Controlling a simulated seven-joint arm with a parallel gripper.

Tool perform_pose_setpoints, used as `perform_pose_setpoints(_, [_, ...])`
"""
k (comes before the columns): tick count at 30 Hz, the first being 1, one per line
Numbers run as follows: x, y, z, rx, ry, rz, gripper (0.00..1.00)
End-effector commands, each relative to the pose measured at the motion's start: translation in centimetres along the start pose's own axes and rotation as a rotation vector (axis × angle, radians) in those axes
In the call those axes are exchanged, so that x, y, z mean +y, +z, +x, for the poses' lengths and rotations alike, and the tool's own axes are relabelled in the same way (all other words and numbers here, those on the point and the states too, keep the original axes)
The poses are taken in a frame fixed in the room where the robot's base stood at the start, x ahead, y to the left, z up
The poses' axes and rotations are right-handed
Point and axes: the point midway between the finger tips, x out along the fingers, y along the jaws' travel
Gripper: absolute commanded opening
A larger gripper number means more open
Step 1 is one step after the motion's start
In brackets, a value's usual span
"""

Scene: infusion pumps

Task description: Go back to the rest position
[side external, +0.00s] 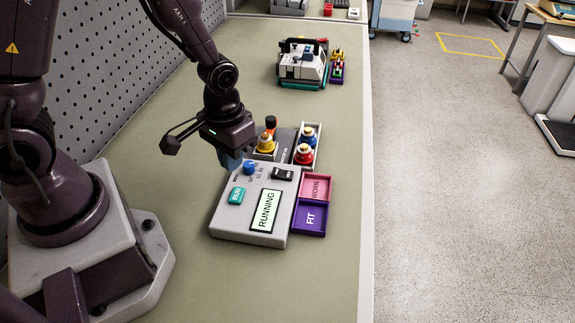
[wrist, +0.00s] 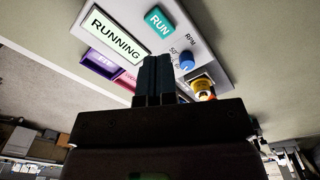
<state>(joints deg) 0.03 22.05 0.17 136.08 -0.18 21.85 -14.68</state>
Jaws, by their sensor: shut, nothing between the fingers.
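My gripper (wrist: 155,75) is shut and empty, its dark fingers together in the wrist view. In the side external view my gripper (side external: 232,161) points down just above the back edge of the grey pump box (side external: 225,222); I cannot tell if it touches. The pump's screen (side external: 265,210) reads RUNNING. A teal RUN button (side external: 237,196) and a blue RPM knob (side external: 250,168) sit on its top. The RUN button (wrist: 160,21) and blue knob (wrist: 186,61) also show in the wrist view.
Pink WORN (side external: 316,187) and purple FIT (side external: 310,218) trays adjoin the pump's right side. Behind it stand yellow (side external: 265,143), blue (side external: 308,135) and red (side external: 304,154) capped parts. Another device (side external: 301,62) stands farther back. A pegboard (side external: 110,75) borders the left. The front bench is clear.

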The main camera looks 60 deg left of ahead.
Motion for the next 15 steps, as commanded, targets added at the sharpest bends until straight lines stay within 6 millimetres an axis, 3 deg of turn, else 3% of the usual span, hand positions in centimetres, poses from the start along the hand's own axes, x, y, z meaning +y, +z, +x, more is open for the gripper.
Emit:
perform_pose_setpoints(11, [0.0,0.1,-0.2,-0.007,-0.002,0.010,0.00])
perform_pose_setpoints(15, [-0.5,1.8,-0.7,-0.087,-0.020,0.066,0.00])
